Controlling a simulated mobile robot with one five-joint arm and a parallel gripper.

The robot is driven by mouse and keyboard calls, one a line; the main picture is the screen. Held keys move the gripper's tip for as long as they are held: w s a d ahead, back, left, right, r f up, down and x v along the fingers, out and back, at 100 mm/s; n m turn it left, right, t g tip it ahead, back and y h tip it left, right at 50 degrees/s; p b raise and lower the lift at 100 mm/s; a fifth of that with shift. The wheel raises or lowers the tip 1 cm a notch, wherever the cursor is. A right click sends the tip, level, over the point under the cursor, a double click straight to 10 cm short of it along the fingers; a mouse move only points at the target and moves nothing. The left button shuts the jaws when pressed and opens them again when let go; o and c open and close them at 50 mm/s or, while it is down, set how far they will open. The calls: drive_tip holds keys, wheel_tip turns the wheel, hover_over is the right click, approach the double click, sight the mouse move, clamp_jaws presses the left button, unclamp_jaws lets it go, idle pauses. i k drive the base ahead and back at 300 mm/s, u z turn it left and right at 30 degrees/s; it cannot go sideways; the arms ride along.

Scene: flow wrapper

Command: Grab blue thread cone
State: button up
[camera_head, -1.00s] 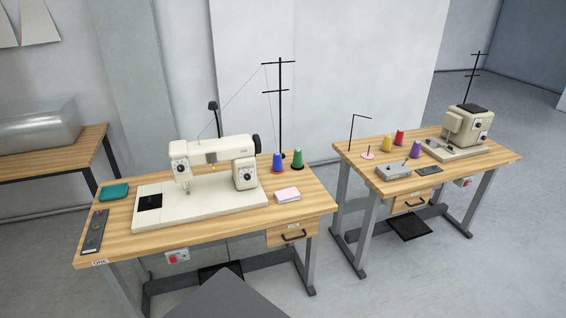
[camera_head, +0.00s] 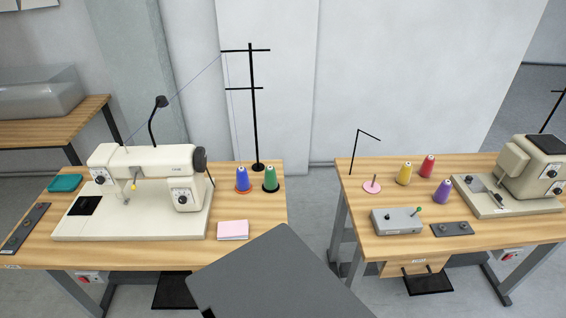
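The blue thread cone (camera_head: 242,180) stands upright on an orange-red base on the left sewing table (camera_head: 140,253). It is right of the white sewing machine (camera_head: 150,185) and just left of the green thread cone (camera_head: 270,179). A thin thread runs from the black thread stand (camera_head: 254,110) down towards the blue cone. My gripper is not in view. A dark grey flat part, which seems to be mine, shows at the bottom centre, in front of the left table's right end.
A pink pad (camera_head: 233,230) lies in front of the cones. The right table (camera_head: 400,245) holds yellow (camera_head: 404,174), red (camera_head: 427,167) and purple (camera_head: 442,192) cones, a grey box (camera_head: 396,221) and another machine (camera_head: 525,175). A gap separates the tables.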

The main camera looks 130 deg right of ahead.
sight(243, 183)
drive_tip(key=k, duration=0.9)
drive_tip(key=u, duration=0.05)
